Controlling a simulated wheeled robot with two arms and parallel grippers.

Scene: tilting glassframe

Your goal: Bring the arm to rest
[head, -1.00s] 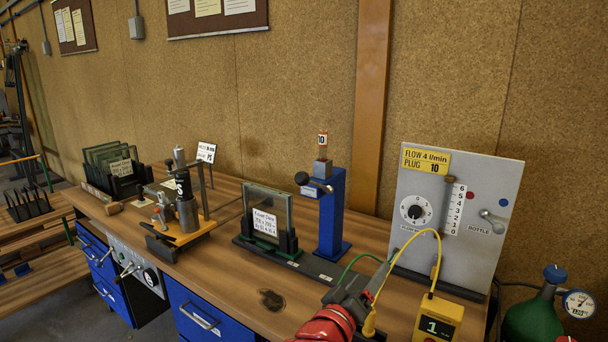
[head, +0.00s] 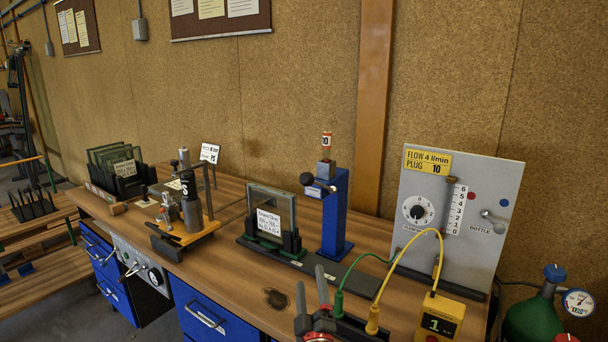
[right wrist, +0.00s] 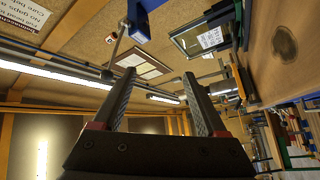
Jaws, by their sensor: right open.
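My right gripper (head: 312,288) is at the front edge of the bench in the head view, its two dark fingers pointing up, apart and empty. The right wrist view shows the same open fingers (right wrist: 158,98) with nothing between them. Behind it on the wooden bench (head: 235,268) stand a framed glass pane (head: 272,208) in a dark holder and a blue post (head: 335,212). My left gripper is not in view.
A yellow box (head: 438,318) with a green and a yellow cable stands close to the right gripper. A grey flow panel (head: 470,215) stands behind it. A green bottle (head: 533,318) is at the right. A clamp fixture (head: 190,215) and glass rack (head: 118,178) are at the left.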

